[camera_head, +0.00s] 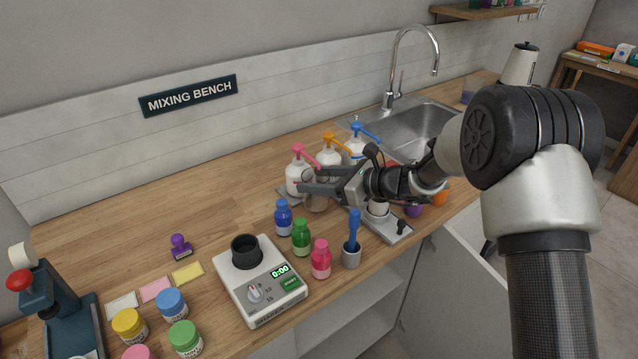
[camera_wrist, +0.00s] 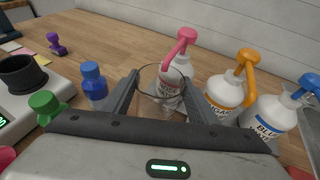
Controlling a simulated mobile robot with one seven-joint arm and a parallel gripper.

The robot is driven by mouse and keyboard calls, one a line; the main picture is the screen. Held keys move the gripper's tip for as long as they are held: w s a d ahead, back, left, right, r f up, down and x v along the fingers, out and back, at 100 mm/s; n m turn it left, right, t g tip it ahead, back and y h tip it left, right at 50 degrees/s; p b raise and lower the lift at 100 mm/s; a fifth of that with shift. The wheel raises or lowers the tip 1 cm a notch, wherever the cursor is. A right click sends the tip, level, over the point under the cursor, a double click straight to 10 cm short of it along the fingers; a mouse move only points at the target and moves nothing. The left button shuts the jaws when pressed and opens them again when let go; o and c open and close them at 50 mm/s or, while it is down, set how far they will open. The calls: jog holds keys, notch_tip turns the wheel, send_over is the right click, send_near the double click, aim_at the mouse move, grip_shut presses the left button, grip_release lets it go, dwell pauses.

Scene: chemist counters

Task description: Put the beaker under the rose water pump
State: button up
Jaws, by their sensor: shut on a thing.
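My gripper (camera_head: 306,191) is shut on a clear glass beaker (camera_wrist: 150,86), with one finger on each side of it. The beaker (camera_head: 317,204) is upright, low in front of the white bottle with the pink pump (camera_head: 297,176). In the wrist view the pink pump bottle (camera_wrist: 172,92) shows behind and through the glass, and its spout tip overlaps the beaker's rim. I cannot tell whether the beaker touches the surface below. The pink bottle's label is too small to read surely as rose water.
Right of it stand the orange pump bottle (camera_head: 329,156) and blue pump bottle (camera_head: 356,142). Nearer are a blue bottle (camera_head: 283,217), green bottle (camera_head: 301,237), pink bottle (camera_head: 321,259) and mixing machine (camera_head: 262,281). The sink (camera_head: 415,128) is behind my arm. Counter left of the pumps is clear.

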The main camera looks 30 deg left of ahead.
jog(key=shift+d+f, duration=0.2)
jog(key=shift+f, duration=0.35)
jog(key=shift+f, duration=0.1)
jog(key=shift+f, duration=0.15)
jog(key=o, duration=1.3)
jog(key=shift+r, duration=0.2)
jog(key=shift+d+r, duration=0.1)
jog(key=shift+d, duration=0.05)
jog(key=v, duration=1.1)
jog(key=shift+s+d+r, duration=0.1)
jog(key=shift+d+r, duration=0.05)
jog(key=shift+d, duration=0.2)
